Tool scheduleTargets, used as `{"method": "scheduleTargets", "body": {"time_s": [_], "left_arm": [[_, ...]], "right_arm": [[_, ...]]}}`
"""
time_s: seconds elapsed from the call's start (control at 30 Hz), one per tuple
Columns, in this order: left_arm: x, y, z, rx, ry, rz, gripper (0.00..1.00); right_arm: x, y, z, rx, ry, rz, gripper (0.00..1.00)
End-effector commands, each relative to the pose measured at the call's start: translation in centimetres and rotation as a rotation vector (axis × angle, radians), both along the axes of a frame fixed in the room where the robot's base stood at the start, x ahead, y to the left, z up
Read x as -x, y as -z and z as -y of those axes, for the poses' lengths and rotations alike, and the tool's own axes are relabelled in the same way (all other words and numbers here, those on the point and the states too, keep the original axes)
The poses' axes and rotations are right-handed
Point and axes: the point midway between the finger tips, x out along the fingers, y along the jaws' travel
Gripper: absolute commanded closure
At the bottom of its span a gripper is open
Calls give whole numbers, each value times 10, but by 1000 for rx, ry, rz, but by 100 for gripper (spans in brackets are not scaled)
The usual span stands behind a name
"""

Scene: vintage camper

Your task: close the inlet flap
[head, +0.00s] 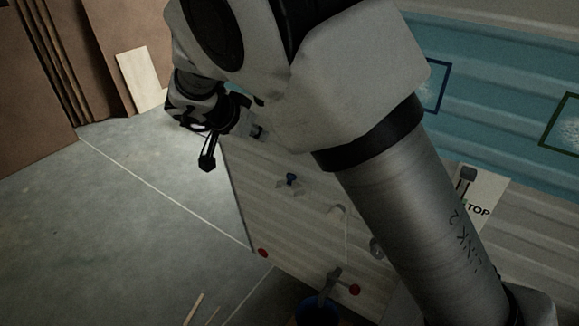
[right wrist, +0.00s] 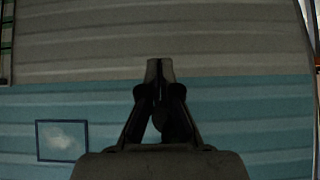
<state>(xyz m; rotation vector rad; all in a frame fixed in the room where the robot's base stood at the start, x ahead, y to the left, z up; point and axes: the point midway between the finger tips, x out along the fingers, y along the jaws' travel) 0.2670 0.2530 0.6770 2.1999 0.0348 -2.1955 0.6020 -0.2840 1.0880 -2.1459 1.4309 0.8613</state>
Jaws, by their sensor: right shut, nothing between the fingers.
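I cannot make out an inlet flap for certain in either view. A blue-outlined square (head: 441,86) is on the teal band of the camper wall, partly hidden by my right arm; a blue-outlined square with a pale patch also shows at lower left in the right wrist view (right wrist: 62,140). A small dark fitting (head: 467,174) sits by a pale plate marked "TOP" (head: 485,198). My right gripper (head: 207,160) is shut and empty, apart from the wall in the head view. Its fingers (right wrist: 159,70) point at the ribbed wall in the wrist view. My left gripper is not seen.
A green-outlined square (head: 567,122) is farther right on the wall. Brown panels (head: 40,100) lean at left. The concrete floor (head: 110,220) is mostly clear.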

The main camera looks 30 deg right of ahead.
Motion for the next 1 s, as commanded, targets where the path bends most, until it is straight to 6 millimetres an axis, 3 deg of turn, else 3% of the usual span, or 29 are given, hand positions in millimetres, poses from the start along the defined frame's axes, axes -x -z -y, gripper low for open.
{"method": "scheduleTargets", "body": {"time_s": [0.87,1.0], "left_arm": [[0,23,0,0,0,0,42],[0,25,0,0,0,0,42]], "right_arm": [[-51,135,126,-1,3,-5,100],[-47,155,115,2,-3,-5,100]]}}
